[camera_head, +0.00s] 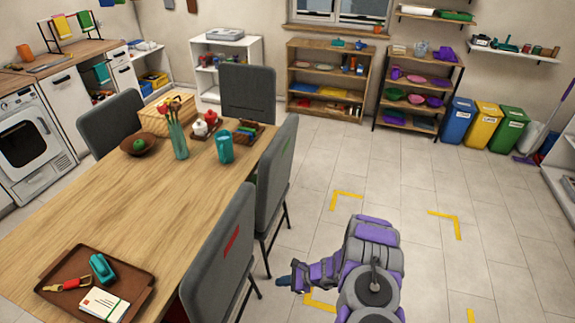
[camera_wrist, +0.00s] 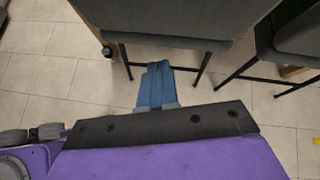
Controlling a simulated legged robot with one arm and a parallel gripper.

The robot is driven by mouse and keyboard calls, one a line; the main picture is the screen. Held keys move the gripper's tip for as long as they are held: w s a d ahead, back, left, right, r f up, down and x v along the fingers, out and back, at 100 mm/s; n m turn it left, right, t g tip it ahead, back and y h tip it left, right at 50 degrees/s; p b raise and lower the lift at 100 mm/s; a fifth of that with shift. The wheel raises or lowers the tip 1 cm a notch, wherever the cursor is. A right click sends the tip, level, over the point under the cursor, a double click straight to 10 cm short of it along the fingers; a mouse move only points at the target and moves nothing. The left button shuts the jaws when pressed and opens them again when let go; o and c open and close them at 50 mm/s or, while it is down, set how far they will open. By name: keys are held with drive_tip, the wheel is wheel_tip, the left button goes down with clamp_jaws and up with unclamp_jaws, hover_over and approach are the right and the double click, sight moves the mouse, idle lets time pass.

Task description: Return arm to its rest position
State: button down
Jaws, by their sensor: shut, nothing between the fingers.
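My arm (camera_head: 368,255) shows in the head view as purple and grey links low in the picture, right of the chairs. My gripper (camera_head: 284,281) points left, toward the nearest grey chair (camera_head: 222,250), with a small gap of floor between them. In the wrist view my gripper (camera_wrist: 155,80) shows as blue fingers held together, shut and empty. Beyond the fingers are a grey chair seat (camera_wrist: 165,40) and its black legs.
The wooden table (camera_head: 110,210) with chairs around it fills the left side. A brown tray (camera_head: 45,285) lies at its near end. Yellow corner marks (camera_head: 455,222) are on the tiled floor. Shelves and coloured bins (camera_head: 488,125) stand along the back. Floor right of my arm is clear.

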drive_tip(key=s+a+r+n+g, duration=0.1)
drive_tip(key=s+r+n+g, duration=0.2)
drive_tip(key=r, duration=0.7)
drive_tip(key=s+a+r+n, duration=0.2)
drive_tip(key=s+r+n, duration=0.15)
drive_tip(key=r, duration=0.65)
drive_tip(key=s+a+r+n+g, duration=0.1)
drive_tip(key=s+r+n+g, duration=0.2)
drive_tip(key=r, duration=0.8)
drive_tip(key=s+d+r+n+h, duration=0.4)
drive_tip(key=s+d+r+n, duration=0.25)
drive_tip(key=s+r, duration=0.5)
drive_tip(key=s+d+r+n+t+h, duration=0.2)
drive_tip(key=s+d+h, duration=0.4)
drive_tip(key=s+d, duration=0.7)
drive_tip(key=s, duration=0.2)
drive_tip(key=shift+s+d+r, duration=0.35)
drive_tip(key=shift+s+d, duration=0.05)
drive_tip(key=shift+d, duration=0.1)
